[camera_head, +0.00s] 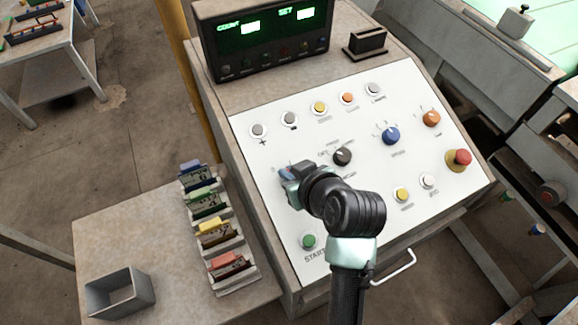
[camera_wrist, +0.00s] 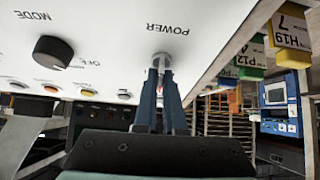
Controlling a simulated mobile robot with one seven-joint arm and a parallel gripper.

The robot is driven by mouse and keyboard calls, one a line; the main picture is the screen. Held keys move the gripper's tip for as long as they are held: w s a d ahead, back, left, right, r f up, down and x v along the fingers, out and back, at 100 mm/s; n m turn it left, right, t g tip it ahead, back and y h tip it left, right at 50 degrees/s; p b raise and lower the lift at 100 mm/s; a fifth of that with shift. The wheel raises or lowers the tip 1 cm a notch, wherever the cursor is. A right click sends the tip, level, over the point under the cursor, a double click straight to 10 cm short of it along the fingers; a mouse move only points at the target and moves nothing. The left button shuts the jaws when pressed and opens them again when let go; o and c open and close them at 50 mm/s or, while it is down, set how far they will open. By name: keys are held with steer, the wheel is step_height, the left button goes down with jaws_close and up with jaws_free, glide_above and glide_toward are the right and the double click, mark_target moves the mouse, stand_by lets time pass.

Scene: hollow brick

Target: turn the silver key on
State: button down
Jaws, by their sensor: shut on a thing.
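The silver key switch (camera_wrist: 160,60) sits in the white sloped panel (camera_wrist: 115,15), beside the word POWER in the wrist view. My gripper (camera_wrist: 160,80) is shut on the key; its two dark blue fingers meet close to the panel. In the head view my gripper (camera_head: 288,177) is at the left side of the panel, and it and my arm hide the key. The key's turn angle is not clear, because the fingers cover most of it.
A black MODE knob (camera_head: 342,156) is just right of my gripper. A green START button (camera_head: 308,241) lies below, and a red emergency button (camera_head: 460,158) is at the far right. A rack of coloured tags (camera_head: 233,281) stands left of the panel. A lit display (camera_head: 265,35) is above.

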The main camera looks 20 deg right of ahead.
steer(key=m+p, duration=0.1)
steer(key=m+h, duration=0.1)
steer(key=m, duration=0.1)
steer(key=shift+s+f+h+p, duration=0.2)
steer(key=shift+h+p, duration=0.1)
steer(key=shift+p, duration=0.1)
steer(key=shift+f+m+g+h+p, duration=0.1)
steer(key=shift+m+g+h+p, duration=0.1)
steer(key=shift+m+h+p, duration=0.6)
steer(key=shift+f+m+g+h+p, duration=0.1)
steer(key=shift+m+g+h+p, duration=0.15)
steer(key=shift+m, duration=0.95)
steer(key=c, duration=1)
jaws_free()
steer(key=shift+r, duration=0.3)
steer(key=b+v, duration=0.2)
steer(key=v, duration=1)
steer(key=shift+s+r, duration=0.2)
steer(key=shift+s, duration=0.15)
